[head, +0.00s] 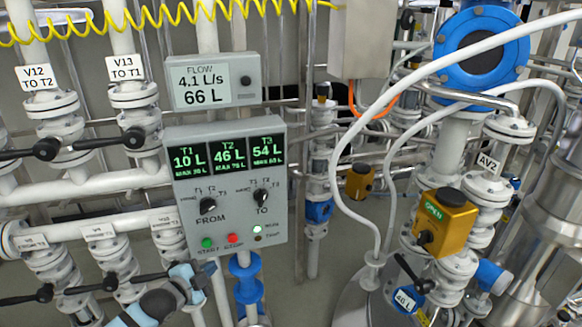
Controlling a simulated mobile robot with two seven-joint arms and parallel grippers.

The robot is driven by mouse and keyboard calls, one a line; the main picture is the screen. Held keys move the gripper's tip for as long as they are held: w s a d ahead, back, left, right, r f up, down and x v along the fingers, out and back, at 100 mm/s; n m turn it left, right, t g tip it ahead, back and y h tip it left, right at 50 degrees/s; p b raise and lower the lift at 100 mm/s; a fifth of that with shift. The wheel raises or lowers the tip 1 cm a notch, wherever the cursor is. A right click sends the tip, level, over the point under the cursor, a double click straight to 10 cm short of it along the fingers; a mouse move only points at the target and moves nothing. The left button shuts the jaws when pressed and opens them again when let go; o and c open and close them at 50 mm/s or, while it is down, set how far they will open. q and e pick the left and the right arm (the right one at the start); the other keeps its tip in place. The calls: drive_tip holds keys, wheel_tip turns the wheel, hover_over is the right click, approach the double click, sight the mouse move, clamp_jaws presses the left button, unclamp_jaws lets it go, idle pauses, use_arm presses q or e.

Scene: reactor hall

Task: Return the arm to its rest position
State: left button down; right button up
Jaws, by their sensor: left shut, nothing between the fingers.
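My left arm comes in from the bottom left. Its gripper (206,275) is shut and empty, a little below the green START button of the grey control panel (226,225) in the picture. Whether it touches anything there I cannot tell. The panel shows T1 10 L, T2 46 L and T3 54 L. Below are a FROM knob (208,206) and a TO knob (261,197). The START button (208,243) and red stop button (233,239) are in clear view. A small white lamp (258,228) is lit. My right gripper is not in view.
A flow meter (213,80) above the panel reads 4.1 L/s and 66 L. White pipes with black-handled valves (133,138) crowd the left. A yellow actuator (444,220) marked OPEN, white hoses (350,140) and a blue flange (482,47) fill the right.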

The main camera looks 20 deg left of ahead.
use_arm(q)
drive_tip(key=s+d+f+n+g+p, duration=0.1)
drive_tip(key=s+d+f+n, duration=0.2)
drive_tip(key=s+d, duration=0.2)
drive_tip(key=s+d+f+n+g+p, duration=0.1)
drive_tip(key=s+d+f+n, duration=0.2)
drive_tip(key=s, duration=0.8)
drive_tip(key=s+d+f+n+g+p, duration=0.2)
drive_tip(key=s+d+n, duration=0.3)
drive_tip(key=s+d, duration=0.3)
drive_tip(key=shift+s+f, duration=0.6)
drive_tip(key=shift+f, duration=0.15)
idle(4.8)
